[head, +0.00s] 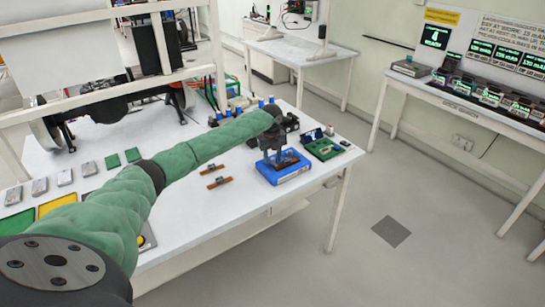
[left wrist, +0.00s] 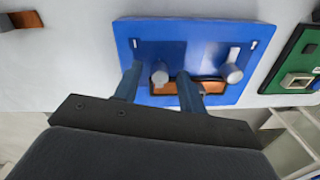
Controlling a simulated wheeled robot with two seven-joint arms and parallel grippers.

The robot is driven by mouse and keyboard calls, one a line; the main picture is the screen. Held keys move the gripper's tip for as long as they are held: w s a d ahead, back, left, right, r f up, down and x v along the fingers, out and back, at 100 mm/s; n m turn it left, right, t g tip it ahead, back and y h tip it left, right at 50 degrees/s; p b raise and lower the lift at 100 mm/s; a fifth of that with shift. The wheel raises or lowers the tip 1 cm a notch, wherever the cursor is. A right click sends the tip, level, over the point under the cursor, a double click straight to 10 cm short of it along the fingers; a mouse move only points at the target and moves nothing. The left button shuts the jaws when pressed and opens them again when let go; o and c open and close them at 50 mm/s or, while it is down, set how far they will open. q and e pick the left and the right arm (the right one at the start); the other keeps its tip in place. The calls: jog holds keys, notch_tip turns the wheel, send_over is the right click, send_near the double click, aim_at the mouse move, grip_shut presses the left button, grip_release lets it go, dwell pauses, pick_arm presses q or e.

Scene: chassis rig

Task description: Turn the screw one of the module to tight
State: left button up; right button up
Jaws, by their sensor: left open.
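The blue module (head: 290,178) lies near the right end of the white table. It also shows in the left wrist view (left wrist: 205,38), with an orange-brown strip (left wrist: 205,87) along its near part and two round grey screw heads. One screw head (left wrist: 160,73) shows between my fingers; the other (left wrist: 233,73) is to the right, clear of them. Which one is screw one, I cannot tell. My left gripper (head: 276,154) is over the module, pointing down. In the left wrist view its fingers (left wrist: 159,76) are apart, one on each side of the left screw head; contact is unclear.
A green circuit board (head: 323,148) lies right of the module, close to it. Two brown strips (head: 212,176) lie to the left. Several blue-topped items (head: 240,110) stand behind my forearm. The table's front edge is close to the module.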

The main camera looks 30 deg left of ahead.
aim_at(272, 158)
pick_arm(q)
jog(key=shift+r, duration=0.2)
notch_tip(272, 158, up, 7)
jog(key=b, duration=0.3)
jog(key=shift+a+r, duration=0.1)
jog(key=shift+s, duration=0.1)
pick_arm(e)
jog(key=w+a+r, duration=0.2)
jog(key=w+r, duration=0.1)
jog(key=r, duration=0.2)
jog(key=shift+a+r, duration=0.15)
jog(key=shift+r, duration=0.25)
jog(key=shift+w, duration=0.15)
